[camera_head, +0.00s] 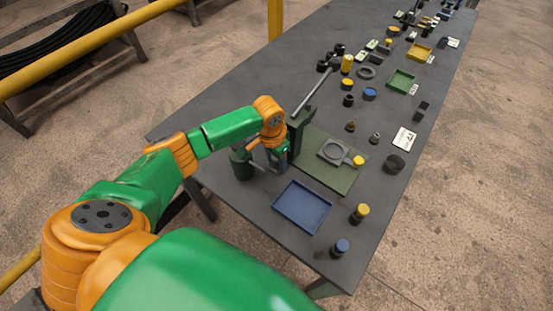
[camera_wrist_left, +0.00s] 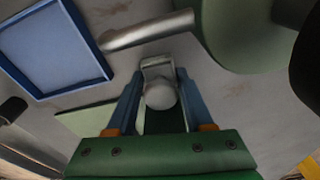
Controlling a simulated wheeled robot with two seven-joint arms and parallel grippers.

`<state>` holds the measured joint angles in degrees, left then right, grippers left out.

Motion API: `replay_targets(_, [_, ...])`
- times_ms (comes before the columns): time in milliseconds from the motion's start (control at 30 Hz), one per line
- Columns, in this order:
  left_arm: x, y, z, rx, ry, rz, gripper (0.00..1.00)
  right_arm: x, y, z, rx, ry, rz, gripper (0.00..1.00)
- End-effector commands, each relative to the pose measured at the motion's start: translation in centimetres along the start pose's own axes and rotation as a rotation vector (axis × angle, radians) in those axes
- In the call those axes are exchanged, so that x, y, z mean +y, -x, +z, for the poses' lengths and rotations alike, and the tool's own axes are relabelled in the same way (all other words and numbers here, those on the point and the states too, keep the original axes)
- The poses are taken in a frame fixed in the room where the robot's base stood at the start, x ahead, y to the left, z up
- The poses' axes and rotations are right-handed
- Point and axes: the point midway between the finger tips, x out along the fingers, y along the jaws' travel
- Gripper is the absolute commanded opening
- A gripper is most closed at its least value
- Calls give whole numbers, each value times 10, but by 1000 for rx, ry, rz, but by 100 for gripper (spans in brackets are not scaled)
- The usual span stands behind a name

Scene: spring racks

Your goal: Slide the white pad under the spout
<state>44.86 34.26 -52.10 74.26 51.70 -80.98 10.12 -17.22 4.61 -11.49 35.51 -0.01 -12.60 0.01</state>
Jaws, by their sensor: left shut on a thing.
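My left gripper (camera_wrist_left: 160,85) is shut on a small pale piece with a rounded grey-white knob (camera_wrist_left: 160,97). This piece looks like the white pad; its squarish far end (camera_wrist_left: 157,66) shows between the blue fingers. In the head view my left gripper (camera_head: 277,163) is low at the table's near left part, and the pad is hidden there. The grey spout (camera_wrist_left: 150,30) juts from a dark green cylinder (camera_wrist_left: 245,35). In the wrist picture the pad and spout show a gap. The cylinder (camera_head: 240,164) stands left of my gripper in the head view. My right gripper is out of view.
A blue tray (camera_head: 302,205) lies close in front of my gripper; it also shows in the wrist view (camera_wrist_left: 55,45). A green press-like stand (camera_head: 299,135) with a lever and green base plate (camera_head: 335,178) is right beside it. Small parts fill the table's right side.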

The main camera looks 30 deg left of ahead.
Motion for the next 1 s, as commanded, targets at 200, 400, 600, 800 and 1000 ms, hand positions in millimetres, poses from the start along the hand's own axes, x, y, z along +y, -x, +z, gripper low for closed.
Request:
replay_targets(200, [0,-2,0,0,0,0,83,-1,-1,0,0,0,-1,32])
replay_targets(400, [0,-2,0,0,0,0,83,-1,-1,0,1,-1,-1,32])
replay_targets(600, [0,19,-2,5,-1,0,83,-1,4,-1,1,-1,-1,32])
replay_targets(800, [0,76,-2,6,-1,0,83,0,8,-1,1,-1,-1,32])
replay_targets(1000, [0,114,-1,3,0,1,83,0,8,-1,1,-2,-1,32])
